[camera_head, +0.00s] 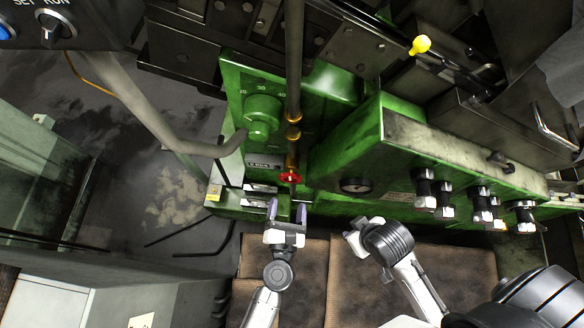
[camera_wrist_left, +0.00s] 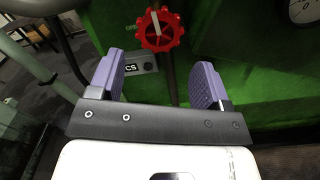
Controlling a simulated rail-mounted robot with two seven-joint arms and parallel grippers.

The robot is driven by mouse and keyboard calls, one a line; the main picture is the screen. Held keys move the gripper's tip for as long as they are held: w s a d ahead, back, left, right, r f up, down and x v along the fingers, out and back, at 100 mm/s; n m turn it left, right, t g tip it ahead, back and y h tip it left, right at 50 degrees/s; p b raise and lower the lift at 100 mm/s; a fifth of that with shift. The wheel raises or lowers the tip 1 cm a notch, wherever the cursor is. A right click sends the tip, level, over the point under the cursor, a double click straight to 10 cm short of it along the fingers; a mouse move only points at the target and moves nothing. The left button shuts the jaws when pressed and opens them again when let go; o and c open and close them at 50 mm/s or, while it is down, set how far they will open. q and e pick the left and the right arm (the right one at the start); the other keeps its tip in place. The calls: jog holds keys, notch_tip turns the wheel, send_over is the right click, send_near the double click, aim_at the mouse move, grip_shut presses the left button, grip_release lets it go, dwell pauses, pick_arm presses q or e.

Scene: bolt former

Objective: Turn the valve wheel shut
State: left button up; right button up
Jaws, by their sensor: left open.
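A small red valve wheel (camera_head: 290,178) sits on a brass-coloured fitting on a vertical pipe at the front of the green machine. In the left wrist view the wheel (camera_wrist_left: 159,29) shows at top centre, beyond and roughly between the fingers. My left gripper (camera_head: 287,212) is open and empty, just below the wheel in the head view and apart from it. Its purple finger pads (camera_wrist_left: 158,82) point toward the machine. My right gripper (camera_head: 356,240) shows partly to the right of the left one; its fingers are turned away and hard to make out.
The green machine (camera_head: 350,150) fills the centre, with a round knob (camera_head: 262,115), a gauge (camera_head: 355,185) and several black-and-silver fittings (camera_head: 425,190) at right. A grey curved tube (camera_head: 130,95) comes down at left. Brown mats (camera_head: 450,265) cover the floor.

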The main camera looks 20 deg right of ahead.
aim_at(291, 180)
pick_arm(q)
jog(key=x, duration=1.1)
jog(key=shift+c, duration=0.4)
jog(key=c, duration=0.6)
jog(key=shift+o, duration=0.2)
jog(key=shift+r, duration=0.1)
